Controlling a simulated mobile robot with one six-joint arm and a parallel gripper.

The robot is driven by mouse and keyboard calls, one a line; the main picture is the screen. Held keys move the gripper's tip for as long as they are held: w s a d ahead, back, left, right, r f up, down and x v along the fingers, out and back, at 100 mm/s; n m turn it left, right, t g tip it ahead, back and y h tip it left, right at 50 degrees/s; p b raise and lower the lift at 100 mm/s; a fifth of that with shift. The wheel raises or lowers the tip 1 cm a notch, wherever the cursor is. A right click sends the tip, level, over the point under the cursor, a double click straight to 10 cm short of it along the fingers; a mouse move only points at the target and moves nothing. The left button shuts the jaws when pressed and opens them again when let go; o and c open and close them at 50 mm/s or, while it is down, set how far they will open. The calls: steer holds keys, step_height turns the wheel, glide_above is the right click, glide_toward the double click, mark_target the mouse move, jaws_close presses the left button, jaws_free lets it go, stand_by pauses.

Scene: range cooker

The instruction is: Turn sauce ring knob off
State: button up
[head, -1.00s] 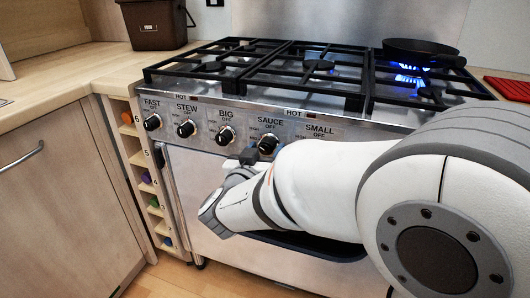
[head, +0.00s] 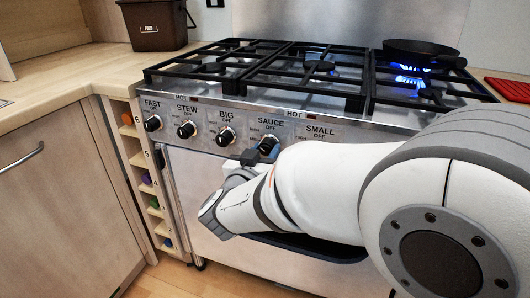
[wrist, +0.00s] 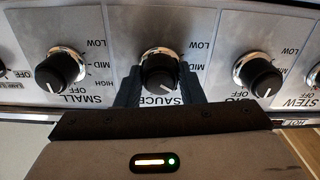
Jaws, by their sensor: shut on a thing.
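The sauce knob (head: 268,145) is a black knob with a silver collar on the cooker's front panel, under the label SAUCE. It also shows at the centre of the wrist view (wrist: 158,72), which looks at the panel upside down. My gripper (wrist: 159,88) is shut on this knob, one dark finger on each side of it. In the head view my gripper (head: 252,156) reaches the knob from below, and my arm hides the small knob. The sauce knob's exact pointer setting is hard to read.
The small knob (wrist: 60,68) and big knob (wrist: 258,75) flank the held knob. A black pan (head: 420,50) stands on the right rear of the hob, with blue flames (head: 410,80) near it. The stew knob (head: 186,130) and fast knob (head: 152,124) are further left.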

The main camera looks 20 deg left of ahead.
steer(key=m+b, duration=0.2)
steer(key=m, duration=0.4)
steer(key=shift+f+b, duration=0.15)
steer(key=shift+b, duration=0.15)
steer(key=m+b, duration=0.3)
steer(key=m, duration=0.2)
steer(key=shift+a, duration=0.1)
steer(key=shift+m, duration=0.4)
steer(key=o, duration=1)
steer(key=shift+r, duration=0.2)
steer(key=shift+s, duration=0.1)
